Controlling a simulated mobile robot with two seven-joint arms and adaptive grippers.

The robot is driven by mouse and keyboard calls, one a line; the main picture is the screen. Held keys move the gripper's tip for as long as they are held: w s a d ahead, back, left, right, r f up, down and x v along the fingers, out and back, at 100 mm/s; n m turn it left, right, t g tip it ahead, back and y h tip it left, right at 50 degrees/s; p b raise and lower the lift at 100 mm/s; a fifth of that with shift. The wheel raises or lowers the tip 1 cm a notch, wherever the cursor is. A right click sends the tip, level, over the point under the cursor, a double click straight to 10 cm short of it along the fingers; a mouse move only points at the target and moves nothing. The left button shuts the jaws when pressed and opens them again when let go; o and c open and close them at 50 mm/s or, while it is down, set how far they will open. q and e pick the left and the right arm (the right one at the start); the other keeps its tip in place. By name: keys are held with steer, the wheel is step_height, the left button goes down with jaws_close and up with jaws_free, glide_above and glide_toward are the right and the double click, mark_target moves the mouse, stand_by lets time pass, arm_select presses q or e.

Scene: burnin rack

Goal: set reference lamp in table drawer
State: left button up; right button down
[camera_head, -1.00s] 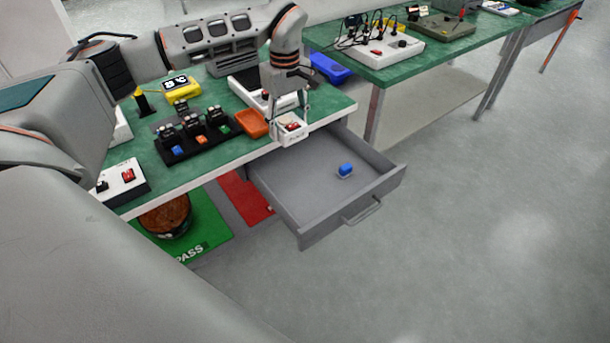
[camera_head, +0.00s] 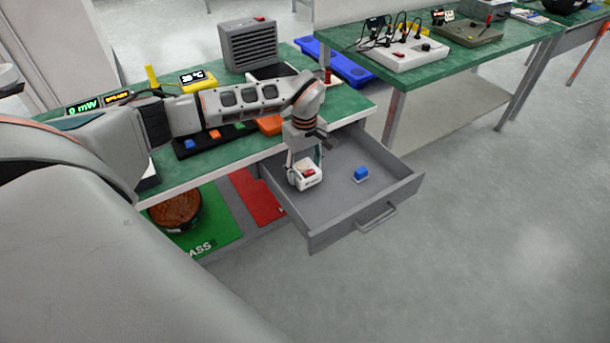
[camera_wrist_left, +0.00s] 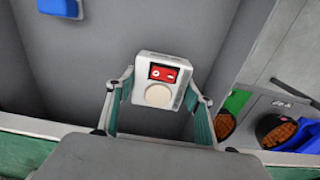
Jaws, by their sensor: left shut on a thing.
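The reference lamp, a small white block (camera_head: 309,180) with a red panel, is between the fingers of my left gripper (camera_head: 305,174). In the left wrist view the lamp (camera_wrist_left: 147,72) shows its red panel and a round cream disc, with a green-padded finger on each side. The gripper points down into the left part of the open grey table drawer (camera_head: 337,208). I cannot tell whether the lamp touches the drawer floor. My right gripper is not in view.
A small blue object (camera_head: 361,173) lies in the drawer, right of the lamp; the drawer floor between is bare. Red (camera_head: 258,197) and green (camera_head: 215,226) mats lie below the table.

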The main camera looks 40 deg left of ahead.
mark_target(305, 168)
arm_select(q)
steer(key=shift+f, duration=1.05)
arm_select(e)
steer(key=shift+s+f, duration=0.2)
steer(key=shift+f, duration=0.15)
arm_select(q)
steer(key=shift+f, duration=0.15)
steer(key=o, duration=1.2)
step_height(305, 168, up, 6)
steer(key=shift+w+r+p, duration=0.1)
steer(key=shift+r+p, duration=0.1)
steer(key=shift+p, duration=0.3)
step_height(305, 168, up, 5)
steer(key=shift+r+p, duration=0.1)
steer(key=shift+p, duration=0.3)
steer(key=shift+r, duration=0.35)
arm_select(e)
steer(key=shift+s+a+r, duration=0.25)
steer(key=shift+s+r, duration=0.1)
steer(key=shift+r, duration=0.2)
